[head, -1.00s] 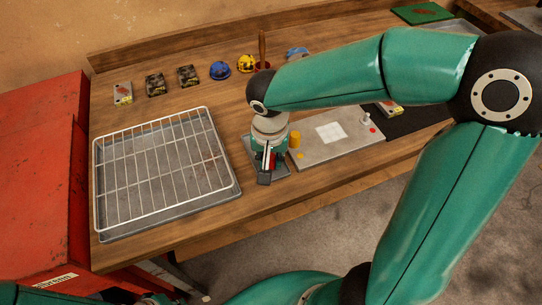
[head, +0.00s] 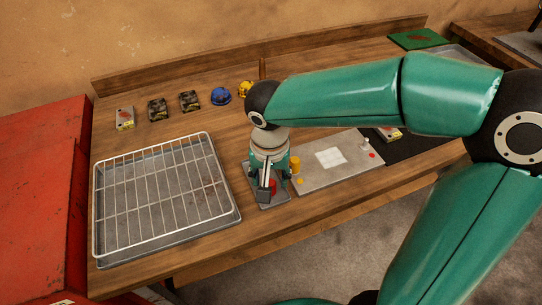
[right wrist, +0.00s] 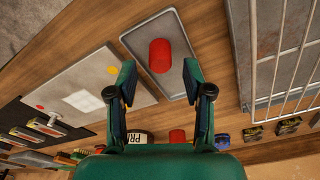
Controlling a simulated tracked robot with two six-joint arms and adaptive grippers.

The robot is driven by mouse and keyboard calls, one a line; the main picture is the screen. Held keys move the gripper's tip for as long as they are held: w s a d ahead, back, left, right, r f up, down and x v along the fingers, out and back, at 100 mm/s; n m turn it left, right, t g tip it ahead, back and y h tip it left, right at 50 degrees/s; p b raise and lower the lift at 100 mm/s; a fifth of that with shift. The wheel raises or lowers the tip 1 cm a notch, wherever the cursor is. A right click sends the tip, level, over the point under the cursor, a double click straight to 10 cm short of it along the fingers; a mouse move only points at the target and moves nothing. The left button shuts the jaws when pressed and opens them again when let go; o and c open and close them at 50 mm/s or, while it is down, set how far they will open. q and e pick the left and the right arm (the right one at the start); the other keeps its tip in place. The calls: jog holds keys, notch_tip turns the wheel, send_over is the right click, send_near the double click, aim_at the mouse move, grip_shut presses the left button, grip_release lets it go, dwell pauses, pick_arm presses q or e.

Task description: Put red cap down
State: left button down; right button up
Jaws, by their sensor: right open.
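The red cap (head: 273,187) rests on a small grey tray (head: 281,201) near the front edge of the wooden bench. In the right wrist view the red cap (right wrist: 160,55) lies on the small tray (right wrist: 138,36), between and slightly beyond the fingertips, with a gap on each side. My right gripper (head: 268,192) is over this tray, pointing down; its fingers partly hide the cap in the head view. In the right wrist view my right gripper (right wrist: 158,70) is open and empty. My left gripper is not in view.
A large tray with a wire rack (head: 165,195) stands left of the small tray. A grey plate with a white square (head: 328,157) and a yellow cylinder (head: 295,164) is close on the right. Blue and yellow domed items (head: 221,96) and small boxes line the back.

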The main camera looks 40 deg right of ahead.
notch_tip(320, 180, up, 8)
jog(key=shift+s+a+r, duration=0.15)
jog(key=shift+s+a, duration=0.15)
jog(key=shift+s, duration=0.1)
jog(key=shift+s, duration=0.1)
